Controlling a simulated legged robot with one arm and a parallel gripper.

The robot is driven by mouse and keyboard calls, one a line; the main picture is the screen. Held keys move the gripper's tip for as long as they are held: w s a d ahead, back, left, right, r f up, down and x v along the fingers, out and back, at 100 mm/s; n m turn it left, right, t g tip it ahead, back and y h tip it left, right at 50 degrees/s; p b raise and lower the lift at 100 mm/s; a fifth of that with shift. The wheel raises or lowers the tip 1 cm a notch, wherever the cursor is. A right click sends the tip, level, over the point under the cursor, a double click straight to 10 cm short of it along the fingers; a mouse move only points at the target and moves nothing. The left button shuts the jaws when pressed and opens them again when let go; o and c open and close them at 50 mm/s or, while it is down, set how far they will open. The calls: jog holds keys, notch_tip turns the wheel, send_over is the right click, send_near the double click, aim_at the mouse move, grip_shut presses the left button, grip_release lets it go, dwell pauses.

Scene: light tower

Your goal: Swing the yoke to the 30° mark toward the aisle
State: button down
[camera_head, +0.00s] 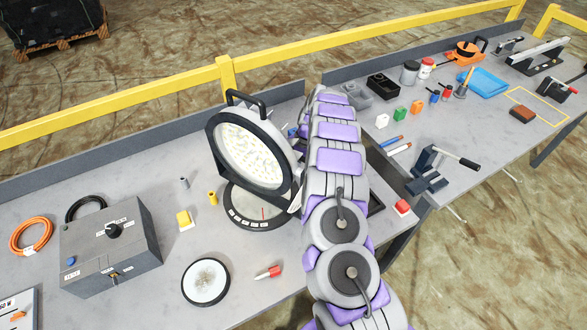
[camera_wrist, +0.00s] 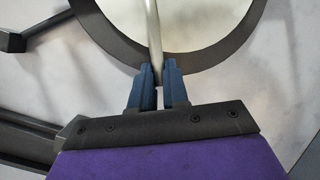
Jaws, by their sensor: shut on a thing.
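The round lamp head (camera_head: 250,150) stands tilted above a dark round base dial (camera_head: 240,218) with pale marks and a red line. Its yoke is mostly hidden behind the lamp head and my arm in the head view. In the wrist view my gripper (camera_wrist: 159,75) has its blue fingers shut on a thin pale bar (camera_wrist: 152,35), which seems to be part of the yoke. A dark ring with a light disc (camera_wrist: 200,25) lies behind the bar. I cannot read the angle marks or tell the yoke's angle.
A grey control box (camera_head: 110,248) stands left on the bench, with an orange cable coil (camera_head: 32,235). A round lens (camera_head: 205,281) and a red-tipped tool (camera_head: 268,272) lie in front. A vise (camera_head: 430,170) stands right. A yellow rail (camera_head: 150,92) runs behind.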

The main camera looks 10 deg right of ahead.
jog(key=shift+s+a+f, duration=0.1)
jog(key=shift+s+a, duration=0.05)
jog(key=shift+a, duration=0.05)
jog(key=c, duration=1.1)
grip_release()
jog(key=shift+a, duration=0.15)
jog(key=shift+d+r, duration=0.3)
jog(key=p+v, duration=0.1)
jog(key=v, duration=0.4)
jog(key=p+v, duration=0.1)
jog(key=v, duration=0.5)
jog(key=p+v, duration=0.1)
jog(key=v, duration=0.4)
jog(key=shift+w+r+p, duration=0.35)
jog(key=shift+p, duration=0.05)
